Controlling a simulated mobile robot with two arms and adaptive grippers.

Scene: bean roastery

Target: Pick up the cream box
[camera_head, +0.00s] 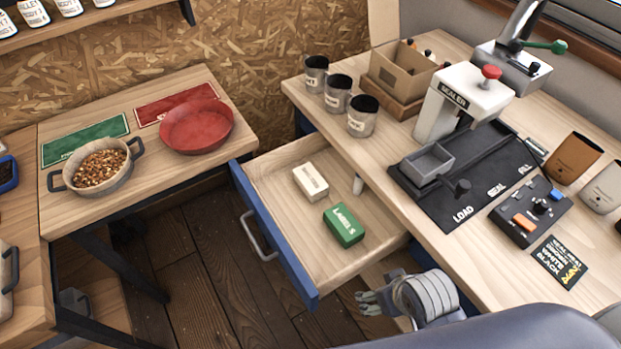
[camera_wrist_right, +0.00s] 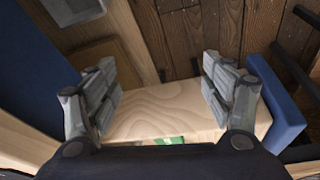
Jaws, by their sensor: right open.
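The cream box (camera_head: 310,181) lies in the open wooden drawer (camera_head: 275,160), toward its back left. It has dark lettering on its side. A green box (camera_head: 343,226) marked LABELS lies in front of it to the right, slightly apart. My right gripper (camera_head: 368,302) is near the drawer's front right corner, away from the cream box, with nothing held. In the right wrist view its fingers (camera_wrist_right: 165,92) are spread wide over bare drawer wood, with a sliver of the green box (camera_wrist_right: 170,141) at the bottom. The cream box does not show there. My left gripper is not in view.
The drawer's blue front (camera_head: 272,232) has a metal handle (camera_head: 258,237). The bench above holds several cups, a sealer (camera_head: 465,98) and a black mat (camera_head: 440,195). A left table carries a red bowl (camera_head: 196,127) and a pan of beans (camera_head: 98,167).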

